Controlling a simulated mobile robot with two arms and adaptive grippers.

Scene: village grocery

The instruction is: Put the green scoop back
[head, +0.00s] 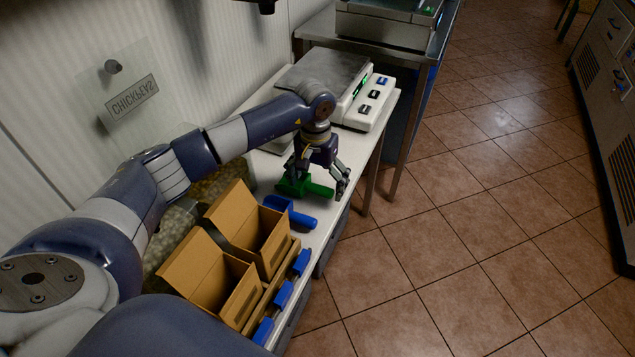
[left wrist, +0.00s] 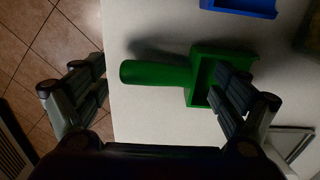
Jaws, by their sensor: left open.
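The green scoop (head: 293,187) lies on the white counter below my left gripper (head: 317,180). Its handle points toward the counter's front edge. In the left wrist view the scoop (left wrist: 156,74) lies across the picture, handle to the left and hollow scoop part to the right. The left gripper's (left wrist: 163,82) fingers are open. One pair is beyond the handle's end and the other overlaps the scoop part. Whether they touch it I cannot tell. My right gripper is not in view.
A blue scoop (head: 291,212) lies close to the green one. Open cardboard boxes (head: 262,240) stand nearer, with blue holders (head: 283,295) along the front. A scale (head: 358,108) stands behind. The tiled floor at right is clear.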

